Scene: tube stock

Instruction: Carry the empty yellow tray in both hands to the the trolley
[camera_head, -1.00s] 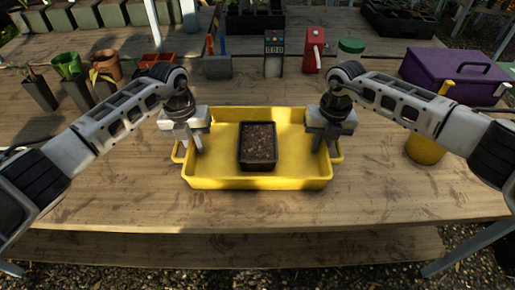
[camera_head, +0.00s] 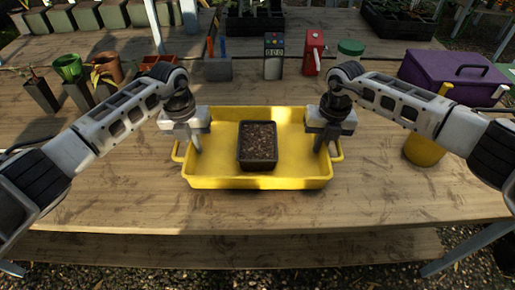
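The yellow tray (camera_head: 215,183) sits on the wooden table, with a handle at each short side. It is not empty: a dark pot filled with soil (camera_head: 258,147) stands in its middle. My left gripper (camera_head: 197,147) is at the tray's left wall, pointing down, with a finger inside the rim. My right gripper (camera_head: 318,147) is at the right wall in the same way. The fingers are partly hidden by the gripper bodies and the walls, so I cannot tell whether either is closed on the tray. No trolley is recognisable in view.
The wooden table (camera_head: 260,212) is clear in front of the tray. A yellow cup (camera_head: 424,151) and a purple toolbox (camera_head: 452,78) stand to the right. Small pots (camera_head: 68,67) stand at left. A device with a display (camera_head: 274,56) and a red can (camera_head: 313,52) stand behind.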

